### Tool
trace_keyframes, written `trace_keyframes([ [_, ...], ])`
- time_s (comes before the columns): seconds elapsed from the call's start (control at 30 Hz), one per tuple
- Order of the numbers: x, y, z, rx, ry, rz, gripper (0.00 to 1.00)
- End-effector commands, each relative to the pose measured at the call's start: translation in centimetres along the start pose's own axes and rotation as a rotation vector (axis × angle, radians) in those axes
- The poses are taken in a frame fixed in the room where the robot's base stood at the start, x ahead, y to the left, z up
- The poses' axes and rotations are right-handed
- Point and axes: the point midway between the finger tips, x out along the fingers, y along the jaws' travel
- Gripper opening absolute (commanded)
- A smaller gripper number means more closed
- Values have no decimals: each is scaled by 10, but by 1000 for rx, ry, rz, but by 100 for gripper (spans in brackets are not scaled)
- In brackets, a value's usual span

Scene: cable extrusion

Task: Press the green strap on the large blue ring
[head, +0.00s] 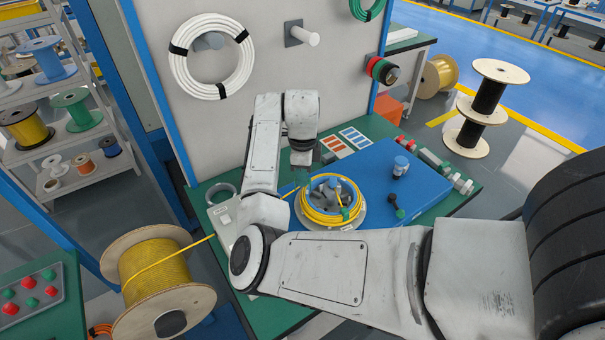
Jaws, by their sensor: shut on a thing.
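The large blue ring (322,181) sits on a round grey base on the blue worktable. A coil of yellow cable (322,217) is wound around it. One green strap (346,213) shows across the coil at its front right. My gripper (302,160) points down at the far left edge of the ring. It is shut on a small green piece (303,174), which looks like a green strap, at or just above the coil. Its fingertips are small and dark, so exact contact cannot be told.
Yellow cable runs left to a wooden spool (155,268). A panel with a white cable coil (178,72) rises behind. My forearm crosses the front.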

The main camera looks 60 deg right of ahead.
Motion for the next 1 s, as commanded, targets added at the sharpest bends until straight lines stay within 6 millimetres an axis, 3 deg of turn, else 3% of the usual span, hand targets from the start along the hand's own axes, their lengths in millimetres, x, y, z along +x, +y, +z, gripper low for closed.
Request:
trace_keyframes([
  [1.0,30,0,0,0,0,0,1],
])
